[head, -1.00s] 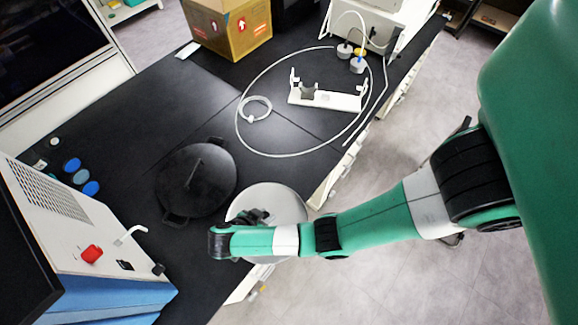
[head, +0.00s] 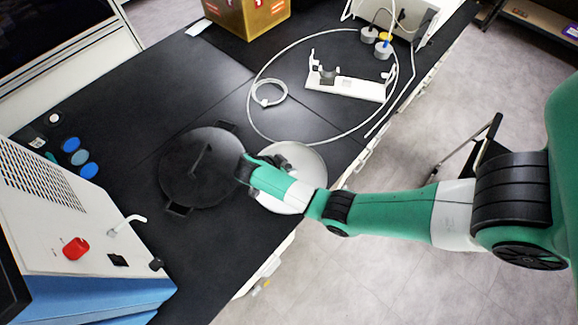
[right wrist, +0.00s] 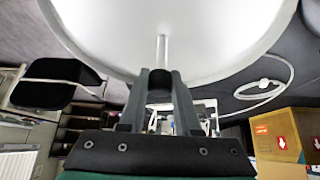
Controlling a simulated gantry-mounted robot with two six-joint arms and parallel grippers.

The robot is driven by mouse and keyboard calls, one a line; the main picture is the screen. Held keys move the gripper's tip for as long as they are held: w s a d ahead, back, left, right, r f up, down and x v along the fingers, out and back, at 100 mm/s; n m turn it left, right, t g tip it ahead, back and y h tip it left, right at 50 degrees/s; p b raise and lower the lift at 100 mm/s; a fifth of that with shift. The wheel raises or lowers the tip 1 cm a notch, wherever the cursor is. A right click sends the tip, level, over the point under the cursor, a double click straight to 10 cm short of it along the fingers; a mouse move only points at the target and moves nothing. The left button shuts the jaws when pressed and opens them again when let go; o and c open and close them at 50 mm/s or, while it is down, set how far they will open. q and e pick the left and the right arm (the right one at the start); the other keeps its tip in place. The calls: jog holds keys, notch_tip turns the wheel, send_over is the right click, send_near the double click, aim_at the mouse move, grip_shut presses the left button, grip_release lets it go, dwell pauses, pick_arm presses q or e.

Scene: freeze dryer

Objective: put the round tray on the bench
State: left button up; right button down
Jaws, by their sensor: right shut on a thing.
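The round tray (head: 308,164) is a pale grey disc. In the head view it is just right of a black round lid (head: 182,172), over the bench's edge zone, partly hidden by my right arm. In the right wrist view the tray (right wrist: 170,35) fills the top, with a short post at its middle. My right gripper (right wrist: 161,76) is shut on that post; its fingers (head: 277,160) are mostly hidden in the head view. I cannot tell whether the tray touches the bench (head: 120,110). My left gripper is not in view.
A white bracket (head: 345,88) and looped tubing (head: 270,93) lie behind the tray. A cardboard box (head: 247,14) stands at the back. A white and blue machine (head: 60,215) with a red knob is at the left. Bare bench lies left of the lid.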

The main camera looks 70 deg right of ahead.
jog(key=shift+w+d+f+b, duration=0.15)
jog(key=shift+d+f, duration=0.35)
jog(key=shift+f, duration=0.1)
jog(key=shift+w+d+f+b, duration=0.1)
jog(key=shift+d+f+b, duration=0.05)
jog(key=shift+d+f, duration=0.35)
jog(key=f+b, duration=0.1)
jog(key=f, duration=0.1)
jog(key=f+b, duration=0.1)
jog(key=f, duration=0.1)
jog(key=shift+d+f+b, duration=0.1)
jog(key=shift+d+b, duration=0.2)
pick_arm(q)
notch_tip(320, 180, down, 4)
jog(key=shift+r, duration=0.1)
pick_arm(e)
jog(key=shift+w, duration=0.1)
jog(key=c, duration=0.6)
grip_release()
jog(key=shift+f, duration=0.1)
